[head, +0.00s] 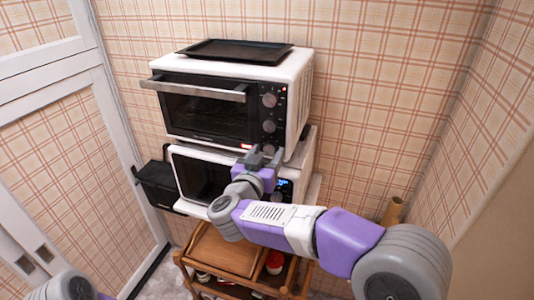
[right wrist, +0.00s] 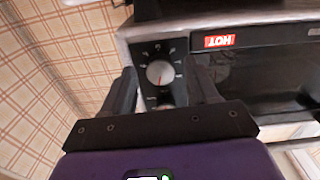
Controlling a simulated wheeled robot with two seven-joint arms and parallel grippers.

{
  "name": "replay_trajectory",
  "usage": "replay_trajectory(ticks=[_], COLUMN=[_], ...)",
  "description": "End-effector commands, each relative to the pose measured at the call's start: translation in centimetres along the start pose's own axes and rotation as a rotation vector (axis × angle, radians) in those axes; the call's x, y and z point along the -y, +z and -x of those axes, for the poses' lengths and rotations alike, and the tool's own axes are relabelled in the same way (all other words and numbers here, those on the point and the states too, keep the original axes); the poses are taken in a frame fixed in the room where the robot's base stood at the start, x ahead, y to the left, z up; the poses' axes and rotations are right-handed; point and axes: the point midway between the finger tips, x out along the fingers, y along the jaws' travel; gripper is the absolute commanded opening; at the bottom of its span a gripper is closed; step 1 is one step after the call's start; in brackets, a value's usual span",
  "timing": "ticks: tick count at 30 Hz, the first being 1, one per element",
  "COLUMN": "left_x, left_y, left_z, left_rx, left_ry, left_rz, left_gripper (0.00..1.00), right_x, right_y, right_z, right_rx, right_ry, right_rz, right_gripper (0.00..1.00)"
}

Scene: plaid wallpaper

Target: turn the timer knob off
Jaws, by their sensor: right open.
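The white toaster oven (head: 300,80) has a black front with a column of round knobs on its right side: a top knob (head: 269,100), a middle knob (head: 268,126) and a lowest one partly hidden by my gripper. My right gripper (head: 264,156) is open at the lowest knob. In the right wrist view a silver knob (right wrist: 160,73) with a red pointer line and dial marks around it shows between the open fingers (right wrist: 162,82). I cannot tell whether the fingers touch it. My left gripper is out of view.
A black tray (head: 235,50) lies on the oven. A white microwave (head: 200,175) stands below, above a wooden cart (head: 225,252). A red HOT label (right wrist: 219,41) sits beside the knob. A white door (head: 60,130) is at left, a wall close at right.

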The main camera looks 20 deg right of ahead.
Motion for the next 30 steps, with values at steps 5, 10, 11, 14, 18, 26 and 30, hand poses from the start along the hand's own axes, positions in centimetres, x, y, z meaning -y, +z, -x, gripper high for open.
replay_trajectory(ticks=[5,10,11,14,18,26,30], left_x=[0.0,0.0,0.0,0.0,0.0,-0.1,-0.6], left_y=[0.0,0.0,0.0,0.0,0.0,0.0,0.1], left_z=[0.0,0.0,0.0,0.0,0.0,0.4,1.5], left_rx=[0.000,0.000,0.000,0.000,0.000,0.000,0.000], left_ry=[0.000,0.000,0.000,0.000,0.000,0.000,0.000], left_rz=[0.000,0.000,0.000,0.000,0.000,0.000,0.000], left_gripper=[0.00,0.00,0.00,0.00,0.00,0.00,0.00], right_x=[0.0,0.0,0.0,0.0,0.0,0.0,0.0], right_y=[0.0,0.0,0.0,0.0,0.0,-0.1,-0.3], right_z=[-0.5,-0.5,-0.5,-0.5,-0.5,-0.5,-0.5], right_rx=[-0.001,-0.001,-0.001,-0.001,0.000,0.000,0.002], right_ry=[-0.002,-0.002,-0.002,-0.002,-0.002,-0.002,-0.002], right_rz=[0.000,0.000,0.000,0.000,0.000,0.012,0.057], right_gripper=[0.59,0.57,0.53,0.38,0.16,0.03,0.03])
